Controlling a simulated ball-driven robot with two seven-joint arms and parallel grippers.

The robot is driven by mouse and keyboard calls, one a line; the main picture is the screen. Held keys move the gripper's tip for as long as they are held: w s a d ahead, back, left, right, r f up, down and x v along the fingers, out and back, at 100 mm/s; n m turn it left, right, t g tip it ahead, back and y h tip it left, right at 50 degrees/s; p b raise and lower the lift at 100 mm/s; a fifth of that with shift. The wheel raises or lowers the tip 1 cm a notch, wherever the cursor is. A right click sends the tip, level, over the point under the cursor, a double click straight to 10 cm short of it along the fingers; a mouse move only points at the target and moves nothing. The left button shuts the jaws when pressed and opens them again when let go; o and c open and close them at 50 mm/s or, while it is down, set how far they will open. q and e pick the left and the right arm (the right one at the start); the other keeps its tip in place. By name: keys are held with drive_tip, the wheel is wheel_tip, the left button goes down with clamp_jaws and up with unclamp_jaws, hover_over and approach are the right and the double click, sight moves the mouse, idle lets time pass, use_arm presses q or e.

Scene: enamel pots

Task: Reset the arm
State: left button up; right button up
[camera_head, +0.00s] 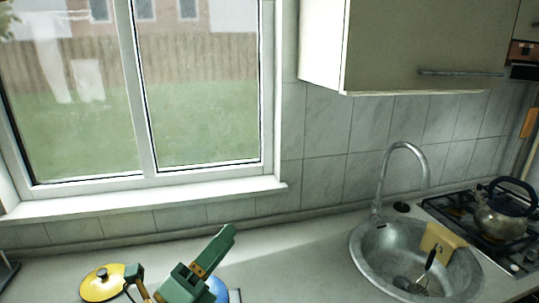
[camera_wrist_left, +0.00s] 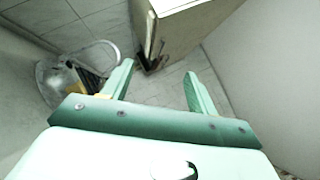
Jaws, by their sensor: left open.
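My left gripper (camera_head: 206,258) is green and shows at the bottom of the head view, raised above the counter. Its two fingers stand apart with nothing between them, which also shows in the left wrist view (camera_wrist_left: 157,78). A yellow lid (camera_head: 98,286) with a dark knob lies left of the gripper. A blue enamel piece (camera_head: 219,291) shows partly behind the gripper; the rest of it is hidden. My right gripper is not in view.
A steel sink (camera_head: 366,262) with a tall tap (camera_head: 381,180) is to the right, with a yellow item and a dark-handled utensil in it. A kettle (camera_head: 500,216) stands on the hob. A cabinet (camera_head: 420,45) hangs above. The counter (camera_head: 300,262) between gripper and sink is clear.

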use_arm(q)
drive_tip(key=s+a+f+n+g+y, duration=0.2)
drive_tip(key=s+a+f+n+y, duration=0.1)
drive_tip(key=a+f+n+y, duration=1.35)
drive_tip(key=s+a+f+n+g+y, duration=0.2)
drive_tip(key=s+a+f+n+g, duration=0.3)
drive_tip(key=s+f+n+g, duration=0.55)
drive_tip(key=s+d+f+m+g+h+b, duration=0.1)
drive_tip(key=s+f, duration=0.2)
drive_tip(key=f, duration=0.7)
drive_tip(key=s+d+f+h+b, duration=0.1)
drive_tip(key=s+d+f, duration=0.15)
drive_tip(key=f, duration=0.75)
drive_tip(key=s+d+f+m+g+h+b, duration=0.1)
drive_tip(key=s+f+b, duration=0.15)
drive_tip(key=f, duration=0.75)
drive_tip(key=s+f+n+g+h+b, duration=0.1)
drive_tip(key=s+f+n+g, duration=0.1)
drive_tip(key=s+f, duration=1.5)
drive_tip(key=shift+s+a+n, duration=0.25)
drive_tip(key=shift+s+n, duration=0.25)
drive_tip(key=shift+s, duration=0.6)
